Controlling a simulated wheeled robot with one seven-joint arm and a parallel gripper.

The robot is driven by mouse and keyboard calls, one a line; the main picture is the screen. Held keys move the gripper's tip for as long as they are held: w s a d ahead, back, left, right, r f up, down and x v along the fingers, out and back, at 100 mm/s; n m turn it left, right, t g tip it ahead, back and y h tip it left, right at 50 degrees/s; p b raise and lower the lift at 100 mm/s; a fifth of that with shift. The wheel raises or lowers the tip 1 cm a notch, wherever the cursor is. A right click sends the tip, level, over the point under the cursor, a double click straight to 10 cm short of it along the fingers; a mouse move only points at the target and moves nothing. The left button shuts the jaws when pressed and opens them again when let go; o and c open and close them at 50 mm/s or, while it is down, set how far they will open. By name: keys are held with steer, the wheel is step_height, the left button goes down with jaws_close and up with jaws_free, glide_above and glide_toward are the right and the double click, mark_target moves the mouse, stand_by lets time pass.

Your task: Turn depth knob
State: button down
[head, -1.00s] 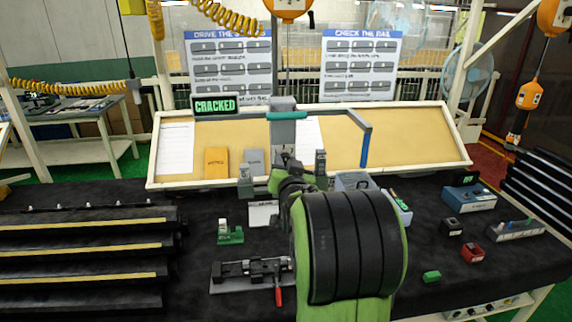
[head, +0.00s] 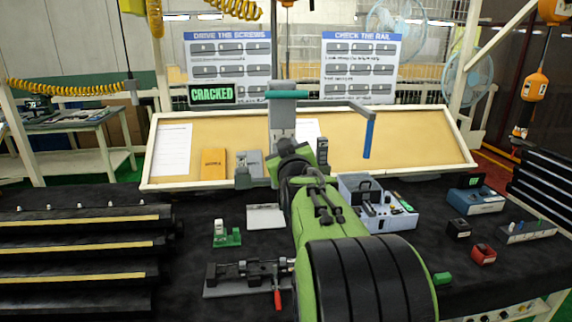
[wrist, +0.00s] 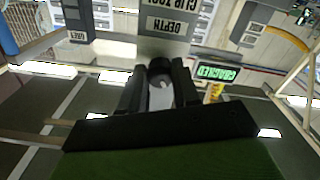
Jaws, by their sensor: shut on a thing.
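The depth knob (wrist: 160,67) is a dark round knob below the DEPTH label (wrist: 167,28) on a grey plate, seen in the wrist view. My gripper (wrist: 160,80) has its two dark fingers on either side of the knob and is shut on it. In the head view, the grey post (head: 282,121) with a teal bar on top and a blue-gripped lever (head: 368,138) stands behind my arm. My arm hides the knob and the fingertips there, and any pointer or scale is not readable.
A CRACKED sign (head: 212,94) stands left of the post. A clamp fixture with a red handle (head: 250,276) and a green block (head: 227,235) lie left of my arm. A grey box unit (head: 375,207) and several small boxes sit to the right. Dark rails (head: 80,248) fill the left.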

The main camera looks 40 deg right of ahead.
steer(key=shift+n+b, duration=1.9)
steer(key=shift+n, duration=0.5)
steer(key=c, duration=0.8)
jaws_free()
steer(key=b+v, duration=0.2)
steer(key=v, duration=1.3)
steer(key=shift+s+a, duration=0.25)
